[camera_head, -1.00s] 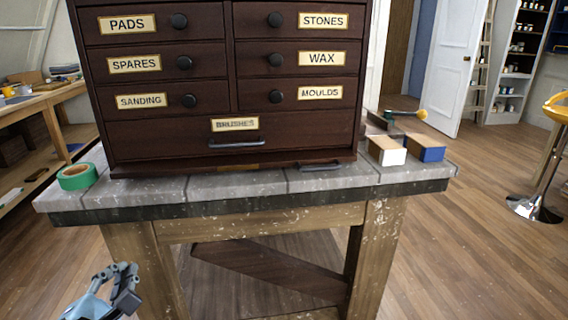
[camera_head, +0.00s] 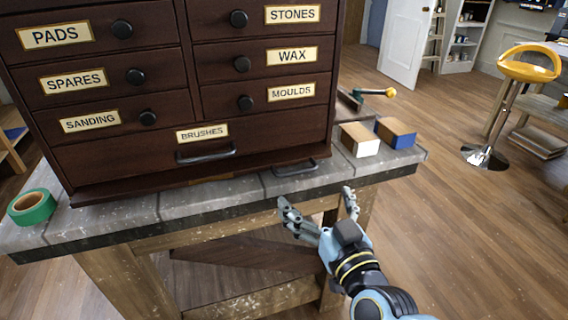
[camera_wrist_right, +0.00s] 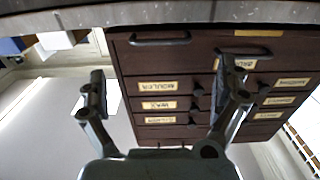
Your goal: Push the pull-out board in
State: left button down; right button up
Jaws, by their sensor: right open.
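The dark wooden cabinet (camera_head: 120,160) stands on the bench, with labelled drawers and a BRUSHES drawer (camera_head: 150,152) at the bottom. Below that, at the base's right end, is a small dark handle (camera_head: 297,168), seemingly the pull-out board's. In the right wrist view it seems to be the handle at the upper left (camera_wrist_right: 160,39). I cannot tell how far the board sticks out. My right gripper (camera_head: 317,198) is open and empty, in front of the bench edge and near that handle. In the right wrist view its fingers (camera_wrist_right: 162,75) are spread towards the upside-down cabinet. My left gripper is not in view.
The stone bench top (camera_head: 130,217) has a thin bare strip in front of the cabinet. Green tape (camera_head: 32,207) lies at its left end. A white-fronted block (camera_head: 358,140) and a blue-fronted block (camera_head: 396,133) sit right of the cabinet. A yellow stool (camera_head: 530,65) stands far right.

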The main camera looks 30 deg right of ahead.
aim_at(293, 161)
jog(key=x, duration=1)
jog(key=shift+f, duration=0.1)
jog(key=shift+s, duration=0.1)
jog(key=shift+c, duration=0.3)
jog(key=c, duration=1.4)
jog(key=x, duration=0.4)
jog(key=shift+w, duration=0.2)
jog(key=shift+r, duration=0.25)
